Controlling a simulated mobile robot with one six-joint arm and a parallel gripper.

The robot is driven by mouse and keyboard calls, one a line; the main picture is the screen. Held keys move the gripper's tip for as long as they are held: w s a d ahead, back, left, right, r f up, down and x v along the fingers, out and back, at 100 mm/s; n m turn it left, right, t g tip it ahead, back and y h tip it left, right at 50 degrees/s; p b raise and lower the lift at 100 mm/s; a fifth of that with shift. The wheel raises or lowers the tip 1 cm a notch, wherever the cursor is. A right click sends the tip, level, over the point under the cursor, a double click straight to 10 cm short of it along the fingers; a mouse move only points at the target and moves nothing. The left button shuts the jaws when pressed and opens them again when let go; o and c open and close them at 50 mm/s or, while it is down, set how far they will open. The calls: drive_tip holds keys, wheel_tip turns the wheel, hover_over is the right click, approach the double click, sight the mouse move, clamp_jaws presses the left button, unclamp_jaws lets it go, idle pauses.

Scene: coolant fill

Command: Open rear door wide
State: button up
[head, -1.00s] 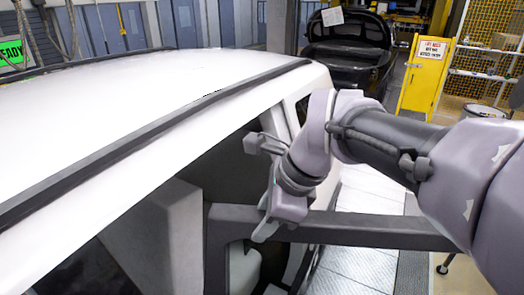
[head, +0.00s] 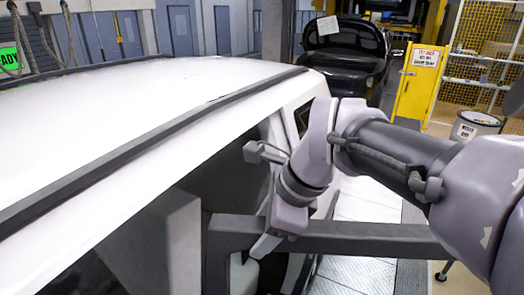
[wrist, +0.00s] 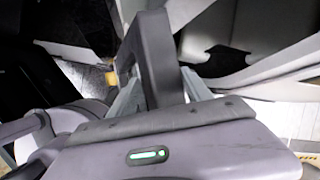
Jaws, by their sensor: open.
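A white vehicle (head: 160,100) with dark side openings fills the left of the head view. A dark bar (head: 350,238), which looks like the top of the rear door's frame, sticks out from its side to the right. My gripper (head: 258,200) is open beside the vehicle, at the bar's inner part; one finger is above the bar and the other overlaps it. In the wrist view a dark frame piece (wrist: 148,55) stands between my two spread silver fingers (wrist: 160,90). I cannot tell whether the fingers touch it. The lower part of the door is hidden.
A black vehicle (head: 345,55) stands at the back. A yellow cabinet (head: 418,82), a drum (head: 474,126) and a yellow mesh fence (head: 495,50) are at the right. Light metal floor plates (head: 365,200) lie clear beside the white vehicle.

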drive_tip(key=p+v, duration=1.3)
drive_tip(key=v, duration=0.4)
drive_tip(key=shift+r+p, duration=0.2)
drive_tip(key=shift+p, duration=0.1)
drive_tip(key=shift+d, duration=0.15)
